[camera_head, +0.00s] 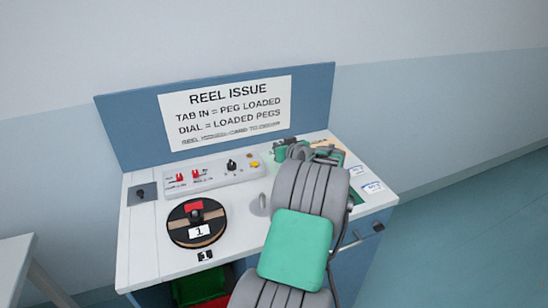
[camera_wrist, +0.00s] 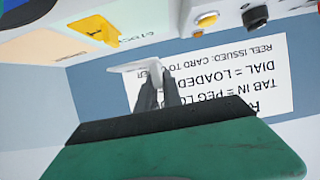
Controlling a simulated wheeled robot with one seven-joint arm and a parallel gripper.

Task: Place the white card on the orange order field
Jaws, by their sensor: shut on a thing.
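My gripper (camera_wrist: 155,88) is shut on a thin white piece, the white card (camera_wrist: 139,66), seen nearly edge-on at the fingertips in the wrist view. It is held up in front of the sign, apart from any surface. In the head view my arm covers the fingertips and I cannot make out the held card. A yellow-orange piece (camera_wrist: 94,29) shows at the upper left of the wrist view, beyond the card.
The panel (camera_head: 212,176) carries red switches and a black dial (camera_head: 232,166). A reel (camera_head: 196,222) labelled 1 lies at the left of the white desktop (camera_head: 150,249). White labels (camera_head: 372,187) lie at the right. The REEL ISSUE sign (camera_head: 226,112) stands behind. A green bin (camera_head: 187,291) is below.

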